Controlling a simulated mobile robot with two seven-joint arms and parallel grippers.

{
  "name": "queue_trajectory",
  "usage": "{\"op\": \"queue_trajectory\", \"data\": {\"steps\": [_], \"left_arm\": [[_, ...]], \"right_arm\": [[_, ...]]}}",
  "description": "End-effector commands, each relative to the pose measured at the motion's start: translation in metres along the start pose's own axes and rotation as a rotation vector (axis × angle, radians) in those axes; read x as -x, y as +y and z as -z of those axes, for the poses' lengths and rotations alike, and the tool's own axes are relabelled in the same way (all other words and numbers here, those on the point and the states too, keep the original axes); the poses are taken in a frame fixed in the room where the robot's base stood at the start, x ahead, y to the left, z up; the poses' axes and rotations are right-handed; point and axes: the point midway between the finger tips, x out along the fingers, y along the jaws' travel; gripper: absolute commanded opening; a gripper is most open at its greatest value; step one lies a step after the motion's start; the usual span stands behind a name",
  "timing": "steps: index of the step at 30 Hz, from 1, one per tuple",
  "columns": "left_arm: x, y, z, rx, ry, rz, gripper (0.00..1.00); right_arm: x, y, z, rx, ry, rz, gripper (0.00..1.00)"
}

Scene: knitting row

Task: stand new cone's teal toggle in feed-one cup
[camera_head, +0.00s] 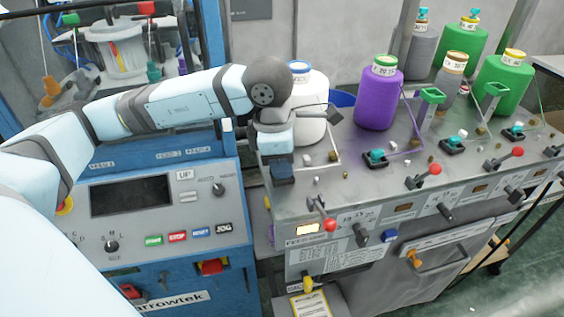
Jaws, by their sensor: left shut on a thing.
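My left gripper (283,172) points down at the left end of the grey machine top, in front of a white cone (313,125) with a blue ring on top. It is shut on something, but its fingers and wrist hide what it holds. The spot under it is covered, so I cannot see a cup there. Teal toggles stand in dark cups farther right: one (376,155) before the purple cone (377,100), others (461,133) (517,126) beyond it. I cannot tell which cone is the new one. My right gripper is not in view.
Green cones (505,85) stand at the back right. A blue control cabinet (205,245) is at left.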

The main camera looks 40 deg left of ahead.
Motion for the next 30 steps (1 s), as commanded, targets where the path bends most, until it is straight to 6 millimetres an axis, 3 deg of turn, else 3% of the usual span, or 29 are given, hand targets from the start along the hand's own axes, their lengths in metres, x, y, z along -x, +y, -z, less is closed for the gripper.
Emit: {"op": "queue_trajectory", "data": {"steps": [13, 14, 17, 30], "left_arm": [[-0.0088, -0.0015, 0.0016, 0.0, 0.006, 0.007, 0.02], [-0.0091, -0.0017, 0.0016, 0.0, 0.007, 0.007, 0.22], [-0.01, -0.0023, 0.0019, -0.001, 0.008, 0.009, 0.44], [-0.0112, -0.0041, 0.0017, -0.005, 0.007, 0.014, 0.45]], "right_arm": [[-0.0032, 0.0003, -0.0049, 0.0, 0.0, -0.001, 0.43], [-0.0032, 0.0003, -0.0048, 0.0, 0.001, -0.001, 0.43], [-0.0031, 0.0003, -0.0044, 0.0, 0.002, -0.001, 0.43], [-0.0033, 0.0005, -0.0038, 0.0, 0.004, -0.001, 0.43]]}}
